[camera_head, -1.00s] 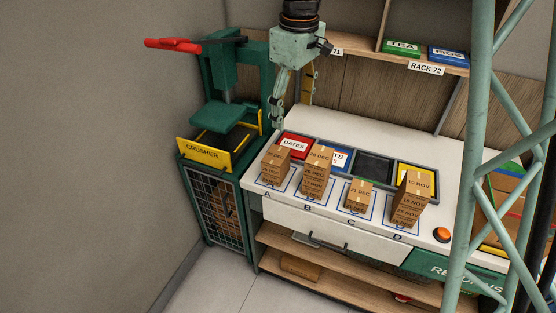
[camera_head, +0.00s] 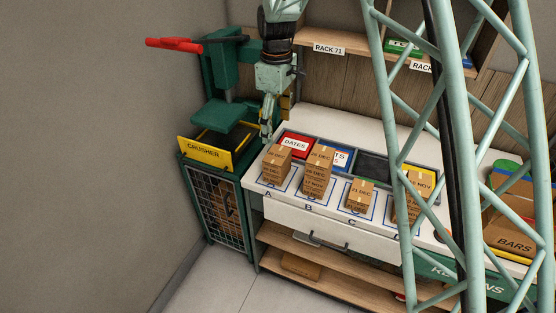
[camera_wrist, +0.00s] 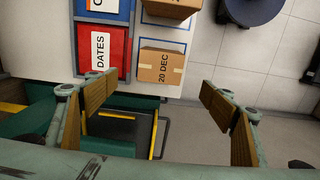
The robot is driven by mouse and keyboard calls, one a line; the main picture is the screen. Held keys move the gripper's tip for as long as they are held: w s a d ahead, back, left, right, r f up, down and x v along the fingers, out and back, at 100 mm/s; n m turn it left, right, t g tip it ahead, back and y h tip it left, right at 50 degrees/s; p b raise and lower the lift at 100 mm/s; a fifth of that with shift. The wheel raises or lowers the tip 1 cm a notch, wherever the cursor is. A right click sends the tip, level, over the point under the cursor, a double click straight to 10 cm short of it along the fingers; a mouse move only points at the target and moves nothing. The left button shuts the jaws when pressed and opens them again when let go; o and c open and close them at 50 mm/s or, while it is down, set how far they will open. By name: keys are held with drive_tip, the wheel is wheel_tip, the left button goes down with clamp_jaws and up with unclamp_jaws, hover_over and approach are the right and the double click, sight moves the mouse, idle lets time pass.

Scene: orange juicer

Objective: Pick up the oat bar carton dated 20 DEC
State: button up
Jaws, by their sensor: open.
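The carton marked 20 DEC (camera_wrist: 160,67) is a brown box with a pale tape strip, its label readable in the wrist view. In the head view it appears to be the top box (camera_head: 277,154) of the stack at spot A, though that print is small. My gripper (camera_head: 277,114) is open and empty, above and behind stack A in the head view. In the wrist view the open fingers (camera_wrist: 158,90) are either side of the carton's near edge, apart from it. Another carton stack (camera_head: 319,158) stands at B.
A short stack (camera_head: 358,194) stands at C, and a taller one at D (camera_head: 413,190) is partly behind my lattice column. Red DATES (camera_head: 296,143) and blue bins lie behind the stacks. The green crusher (camera_head: 205,150) stands close on the left.

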sight(277, 154)
idle(0.3)
drive_tip(key=shift+f, duration=4.3)
drive_tip(key=shift+s+d+f, duration=0.1)
drive_tip(key=shift+f, duration=2.5)
drive_tip(key=shift+c, duration=0.7)
drive_tip(key=c, duration=0.9)
drive_tip(key=shift+r, duration=0.15)
